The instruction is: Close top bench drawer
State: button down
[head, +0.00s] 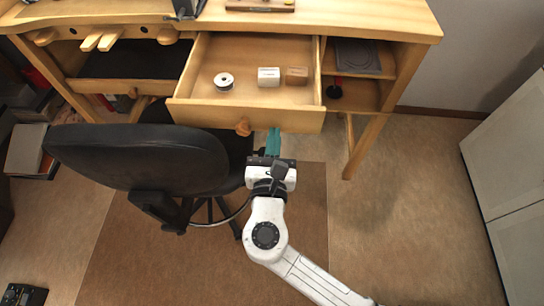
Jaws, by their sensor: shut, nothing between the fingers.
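The top bench drawer (246,114) is pulled out from the wooden workbench (400,15). Inside it are a white spool (223,80), a white box (268,76) and a brown wooden block (297,75). A round wooden knob (243,127) sits on the drawer front. My gripper (273,133) is shut and empty, its teal fingers just at the lower edge of the drawer front, right of the knob. I cannot tell whether the fingertips touch the drawer.
A black chair (140,158) stands close to the left of my gripper, its seat partly under the drawer. Open shelves (355,90) are right of the drawer. A white cabinet (510,170) stands at the far right. The floor between is clear.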

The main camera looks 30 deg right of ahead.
aim_at(281, 60)
jog(key=shift+x, duration=0.95)
jog(key=b+x, duration=0.4)
jog(key=x, duration=2.4)
jog(key=shift+f, duration=0.15)
jog(key=shift+w+d, duration=0.1)
jog(key=shift+w, duration=0.1)
jog(key=shift+r, duration=0.3)
